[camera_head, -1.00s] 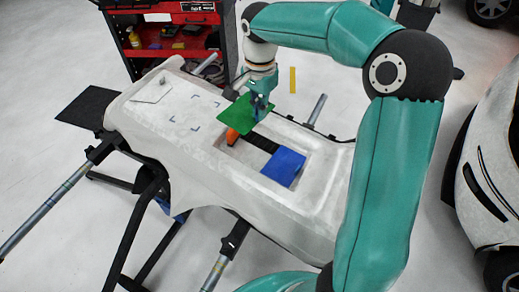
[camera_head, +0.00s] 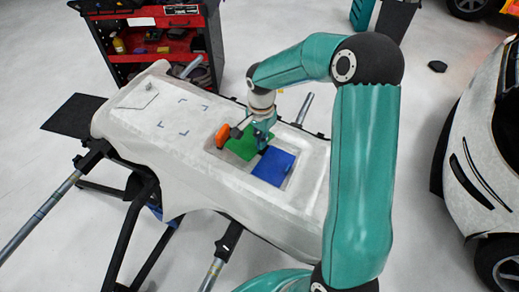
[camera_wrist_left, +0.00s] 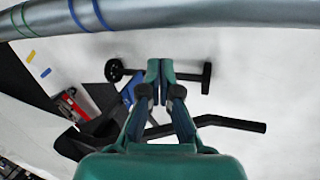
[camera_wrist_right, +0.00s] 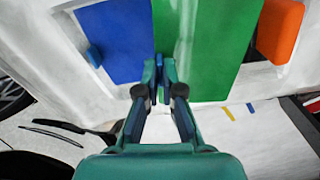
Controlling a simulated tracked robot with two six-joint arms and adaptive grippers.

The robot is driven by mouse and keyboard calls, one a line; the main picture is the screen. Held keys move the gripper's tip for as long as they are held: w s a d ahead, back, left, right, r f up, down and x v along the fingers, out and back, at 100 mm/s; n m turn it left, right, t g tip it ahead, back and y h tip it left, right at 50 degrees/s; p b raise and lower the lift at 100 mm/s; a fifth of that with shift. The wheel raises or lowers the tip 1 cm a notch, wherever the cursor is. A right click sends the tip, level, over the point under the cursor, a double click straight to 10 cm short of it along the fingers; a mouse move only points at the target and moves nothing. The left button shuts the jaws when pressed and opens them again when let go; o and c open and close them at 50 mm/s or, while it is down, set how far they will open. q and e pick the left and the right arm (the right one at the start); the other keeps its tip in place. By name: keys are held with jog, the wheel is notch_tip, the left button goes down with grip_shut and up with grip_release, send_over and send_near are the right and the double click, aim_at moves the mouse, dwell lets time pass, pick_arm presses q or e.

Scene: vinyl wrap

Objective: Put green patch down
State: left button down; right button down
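The green patch (camera_head: 241,147) lies at the recess in the white panel (camera_head: 190,165), beside the blue patch (camera_head: 273,167). In the right wrist view the green patch (camera_wrist_right: 222,50) is right of the blue patch (camera_wrist_right: 112,40). My right gripper (camera_head: 262,141) is at the green patch's edge nearest the blue one. Its fingers (camera_wrist_right: 160,72) are nearly together, with the patch's edge at their tips. My left gripper (camera_wrist_left: 160,70) shows only in its wrist view, shut with nothing visible between its fingers.
An orange-headed tool (camera_head: 222,135) is by the green patch's left side. Corner marks (camera_head: 186,117) and a thin white sheet (camera_head: 138,99) are further left on the panel. A red tool cart (camera_head: 160,40) stands behind, and a white car (camera_head: 485,150) on the right.

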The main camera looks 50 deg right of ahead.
aim_at(261, 159)
jog(key=shift+f, duration=2.3)
jog(key=shift+f+b, duration=0.4)
jog(key=c, duration=1.3)
grip_release()
jog(key=shift+r, duration=0.1)
jog(key=shift+r+p, duration=0.55)
jog(key=shift+r, duration=0.25)
notch_tip(261, 159, up, 11)
jog(key=shift+r+b, duration=0.1)
jog(key=shift+b, duration=0.2)
